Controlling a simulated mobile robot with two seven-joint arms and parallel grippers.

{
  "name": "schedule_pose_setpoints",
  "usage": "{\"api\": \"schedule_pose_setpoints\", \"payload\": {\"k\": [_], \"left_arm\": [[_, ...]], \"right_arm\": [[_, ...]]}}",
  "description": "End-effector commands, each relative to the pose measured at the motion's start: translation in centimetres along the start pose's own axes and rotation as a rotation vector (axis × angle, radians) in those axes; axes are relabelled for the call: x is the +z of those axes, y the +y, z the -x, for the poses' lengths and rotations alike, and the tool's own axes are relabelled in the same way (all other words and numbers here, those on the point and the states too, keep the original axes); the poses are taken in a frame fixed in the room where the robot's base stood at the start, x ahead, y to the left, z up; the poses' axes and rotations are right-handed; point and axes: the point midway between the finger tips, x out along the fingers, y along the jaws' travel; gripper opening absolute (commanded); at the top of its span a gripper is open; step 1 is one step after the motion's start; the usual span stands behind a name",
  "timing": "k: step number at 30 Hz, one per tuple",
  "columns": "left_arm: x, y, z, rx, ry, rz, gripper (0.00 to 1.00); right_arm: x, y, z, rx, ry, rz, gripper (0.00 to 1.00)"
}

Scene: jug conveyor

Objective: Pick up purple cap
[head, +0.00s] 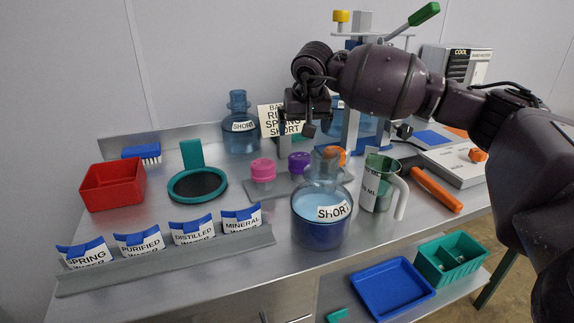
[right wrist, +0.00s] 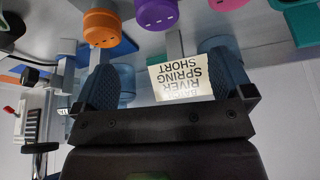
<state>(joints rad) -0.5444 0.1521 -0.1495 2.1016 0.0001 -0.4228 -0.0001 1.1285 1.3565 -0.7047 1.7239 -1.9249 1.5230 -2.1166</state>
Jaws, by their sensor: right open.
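The purple cap (head: 299,160) sits on a small grey tray (head: 283,184) between a pink cap (head: 262,169) and an orange cap (head: 340,153). The blue jug's neck partly hides the orange cap. My right gripper (head: 308,127) is above and behind the purple cap, apart from it. In the right wrist view the purple cap (right wrist: 156,13) is at the top edge, beyond the open fingers (right wrist: 165,62). The orange cap (right wrist: 100,28) is to its left there. Nothing is between the fingers. My left gripper is not in view.
A blue jug (head: 322,233) stands in front of the caps, with a measuring jug (head: 377,190) to its right. A label card (head: 275,116) and another jug (head: 241,131) stand behind. A red bin (head: 112,186) and green-rimmed round pad (head: 197,186) are left.

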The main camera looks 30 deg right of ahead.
Motion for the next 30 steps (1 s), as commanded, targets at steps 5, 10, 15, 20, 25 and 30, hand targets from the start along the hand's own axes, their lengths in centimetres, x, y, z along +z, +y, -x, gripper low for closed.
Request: {"api": "schedule_pose_setpoints", "payload": {"k": [5,10,15,20,25,30], "left_arm": [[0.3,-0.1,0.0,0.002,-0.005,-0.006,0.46],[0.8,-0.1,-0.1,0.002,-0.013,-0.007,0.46],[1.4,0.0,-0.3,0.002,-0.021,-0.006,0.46],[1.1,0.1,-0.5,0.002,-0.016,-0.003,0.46],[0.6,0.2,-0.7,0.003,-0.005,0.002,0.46],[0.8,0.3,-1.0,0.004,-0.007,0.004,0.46]], "right_arm": [[0.2,-0.1,-1.4,0.003,-0.008,0.000,0.98],[0.2,0.0,-3.4,0.003,-0.009,-0.001,0.98],[0.3,0.0,-6.3,0.004,-0.010,-0.001,0.98],[0.3,-0.1,-7.6,0.001,-0.007,0.000,0.98],[0.4,0.1,-8.5,0.002,-0.007,0.000,0.98],[0.8,0.4,-10.9,0.002,-0.010,-0.001,0.98]]}}
